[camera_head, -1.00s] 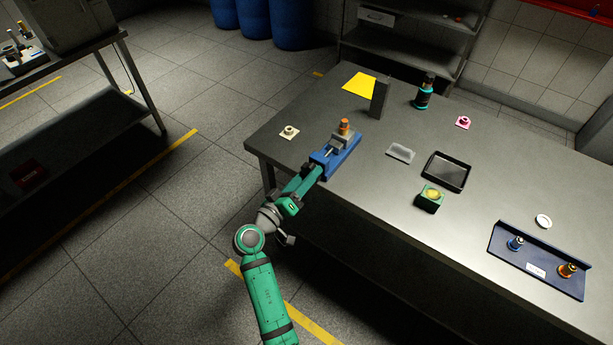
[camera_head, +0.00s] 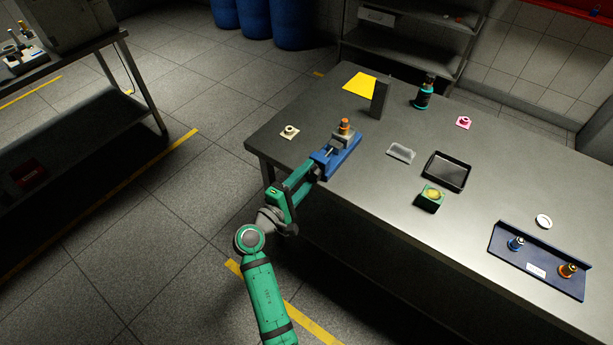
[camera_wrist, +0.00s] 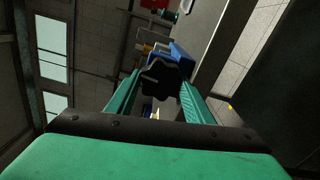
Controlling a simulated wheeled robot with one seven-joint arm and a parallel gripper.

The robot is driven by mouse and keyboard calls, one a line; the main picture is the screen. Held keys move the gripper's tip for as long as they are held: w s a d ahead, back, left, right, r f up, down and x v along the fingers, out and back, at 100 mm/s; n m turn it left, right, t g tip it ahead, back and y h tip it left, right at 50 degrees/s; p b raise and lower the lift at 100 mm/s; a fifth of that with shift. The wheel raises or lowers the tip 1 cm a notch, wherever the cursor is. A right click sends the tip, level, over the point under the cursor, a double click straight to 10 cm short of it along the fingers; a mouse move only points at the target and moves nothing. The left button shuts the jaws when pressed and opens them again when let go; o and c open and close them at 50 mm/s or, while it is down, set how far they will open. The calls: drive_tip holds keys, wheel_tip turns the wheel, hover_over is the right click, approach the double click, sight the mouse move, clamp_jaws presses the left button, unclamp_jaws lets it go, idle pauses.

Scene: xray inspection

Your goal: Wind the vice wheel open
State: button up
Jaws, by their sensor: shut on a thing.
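The blue vice (camera_head: 338,155) stands at the near left edge of the steel table. An orange-topped part (camera_head: 344,126) stands upright at its grey jaws. My gripper (camera_head: 311,171) is at the near end of the vice. In the wrist view the dark lobed vice wheel (camera_wrist: 165,77) lies between the two green fingers of my gripper (camera_wrist: 160,93), which are shut on it. The blue vice body (camera_wrist: 182,60) shows behind the wheel. In the head view the wheel is hidden by my gripper.
On the table (camera_head: 300,160) are a cream base piece (camera_head: 289,132), a dark upright block (camera_head: 380,98), a clear tray (camera_head: 401,153), a black tray (camera_head: 465,171), a green box (camera_head: 430,198) and a blue rack (camera_head: 540,262). The table between the vice and the green box is clear.

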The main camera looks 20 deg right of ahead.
drive_tip(key=n, duration=0.4)
drive_tip(key=shift+a+f+n, duration=0.1)
drive_tip(key=shift+f+n, duration=0.1)
drive_tip(key=shift+n, duration=0.2)
idle(0.4)
drive_tip(key=o, duration=1)
drive_tip(key=shift+o, duration=0.2)
drive_tip(key=v, duration=1)
drive_tip(key=shift+s+a, duration=0.3)
drive_tip(key=shift+r, duration=0.1)
